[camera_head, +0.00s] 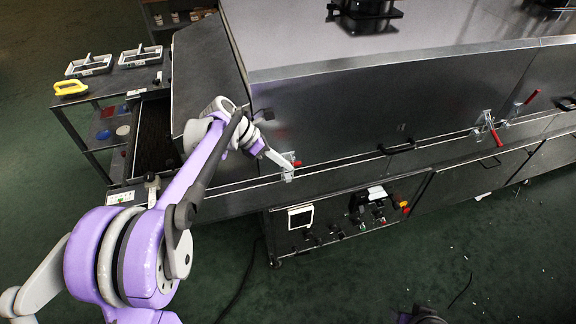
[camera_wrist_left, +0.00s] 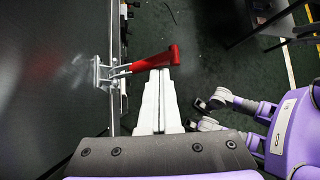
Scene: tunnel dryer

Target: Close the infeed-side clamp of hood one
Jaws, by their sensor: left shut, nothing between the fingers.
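The infeed-side clamp (camera_head: 288,166) of the hood (camera_head: 345,115) is a small metal toggle clamp with a red handle, low on the hood's left end. In the left wrist view its red handle (camera_wrist_left: 150,62) sticks out from the hood wall, away from the metal bracket. My left gripper (camera_head: 284,161) is at this clamp. Its pale fingers (camera_wrist_left: 160,82) are together and empty, with their tips right at the handle's outer end; I cannot tell whether they touch it. My right gripper is not in view.
Two more red-handled clamps (camera_head: 495,134) (camera_head: 529,98) sit further right along the hood edge. A black handle (camera_head: 397,148) is on the hood front. A control panel (camera_head: 301,216) is below.

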